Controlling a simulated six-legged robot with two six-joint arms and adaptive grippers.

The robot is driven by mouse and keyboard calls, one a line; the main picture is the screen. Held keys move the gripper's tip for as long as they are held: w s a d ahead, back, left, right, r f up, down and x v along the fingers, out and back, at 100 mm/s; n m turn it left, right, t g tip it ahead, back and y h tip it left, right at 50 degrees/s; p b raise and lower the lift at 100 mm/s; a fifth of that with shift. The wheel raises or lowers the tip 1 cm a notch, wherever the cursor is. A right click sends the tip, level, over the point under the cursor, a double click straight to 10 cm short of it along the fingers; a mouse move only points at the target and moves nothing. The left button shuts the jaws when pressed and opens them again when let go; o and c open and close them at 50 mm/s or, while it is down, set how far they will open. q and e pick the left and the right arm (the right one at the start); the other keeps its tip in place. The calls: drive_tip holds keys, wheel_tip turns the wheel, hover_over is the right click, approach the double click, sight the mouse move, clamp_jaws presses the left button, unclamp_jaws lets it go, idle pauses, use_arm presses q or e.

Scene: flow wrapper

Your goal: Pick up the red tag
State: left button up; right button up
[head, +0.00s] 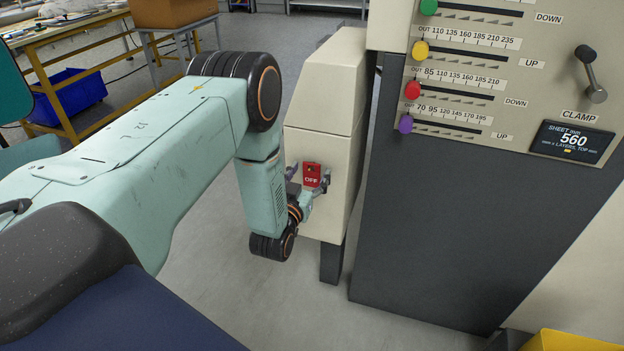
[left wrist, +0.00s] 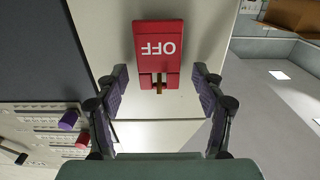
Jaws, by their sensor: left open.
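The red tag (head: 312,176) marked OFF hangs on the front of a cream cabinet, near its middle height. In the left wrist view the red tag (left wrist: 160,45) shows upside down, with a slot and a small brass-coloured part at its lower end. My left gripper (head: 309,186) is open at the tag. In the left wrist view the fingers of my left gripper (left wrist: 160,75) stand apart on either side of the tag's slotted end, with a gap on both sides. My right gripper is not in view.
The cream cabinet (head: 325,90) stands beside a large machine panel with coloured knobs, a clamp lever (head: 590,75) and a display (head: 571,142). A yellow bin (head: 575,341) is at bottom right. A blue crate (head: 70,95) sits under a bench at left. Floor below the gripper is clear.

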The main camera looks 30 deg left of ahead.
use_arm(q)
drive_tip(key=shift+w, duration=0.2)
drive_tip(key=shift+s+r, duration=0.1)
drive_tip(key=shift+c, duration=0.6)
drive_tip(key=c, duration=0.8)
